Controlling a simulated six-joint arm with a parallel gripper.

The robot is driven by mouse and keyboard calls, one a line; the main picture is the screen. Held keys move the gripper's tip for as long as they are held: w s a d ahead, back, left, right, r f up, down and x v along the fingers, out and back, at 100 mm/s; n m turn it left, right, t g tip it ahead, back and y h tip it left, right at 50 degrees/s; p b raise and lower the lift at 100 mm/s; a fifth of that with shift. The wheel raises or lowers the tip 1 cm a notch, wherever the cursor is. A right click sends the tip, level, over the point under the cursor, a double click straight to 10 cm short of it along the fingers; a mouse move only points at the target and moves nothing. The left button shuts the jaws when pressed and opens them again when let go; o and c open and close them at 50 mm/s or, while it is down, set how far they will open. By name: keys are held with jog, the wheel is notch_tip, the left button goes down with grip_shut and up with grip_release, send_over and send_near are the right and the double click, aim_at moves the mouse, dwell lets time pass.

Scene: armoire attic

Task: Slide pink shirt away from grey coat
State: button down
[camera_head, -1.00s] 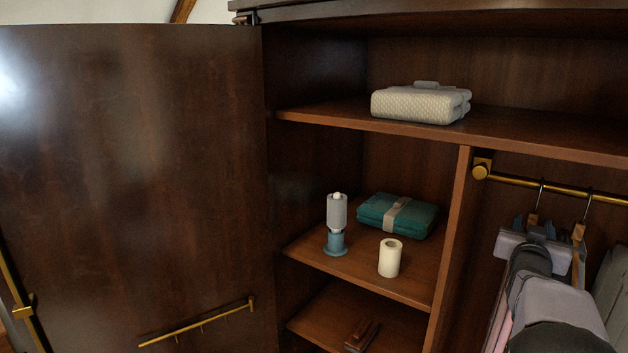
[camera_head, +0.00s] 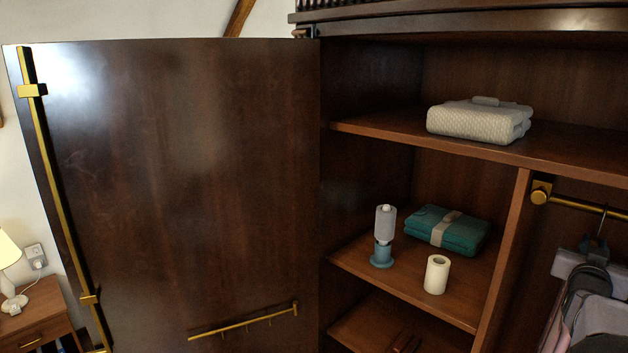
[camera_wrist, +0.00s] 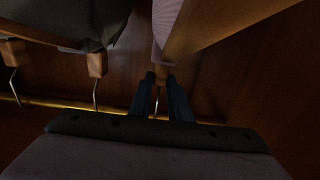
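The pink shirt (camera_wrist: 166,18) shows in the wrist view on a wooden hanger (camera_wrist: 200,28), its neck between my two dark fingertips. My gripper (camera_wrist: 161,80) looks shut on that hanger's neck below the hook. In the head view my gripper (camera_head: 597,250) is at the hook, just under the rail, and a strip of the pink shirt (camera_head: 549,335) shows beside my arm. The grey coat (camera_wrist: 65,18) hangs left of the pink shirt in the wrist view, with a gap between them. Most of both garments is cut off or hidden.
The brass rail (camera_wrist: 70,104) carries another hook near the coat. In the head view the rail ends at a bracket (camera_head: 541,190) on the divider (camera_head: 503,255). Shelves left of it hold a white folded blanket (camera_head: 480,121), teal cloth (camera_head: 447,230) and a paper roll (camera_head: 437,274).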

jog(key=shift+r, duration=0.2)
jog(key=shift+r, duration=0.2)
jog(key=shift+w+a, duration=0.1)
dwell(0.4)
jog(key=shift+w+a, duration=1.35)
jog(key=shift+f+b, duration=0.2)
jog(key=shift+b, duration=0.35)
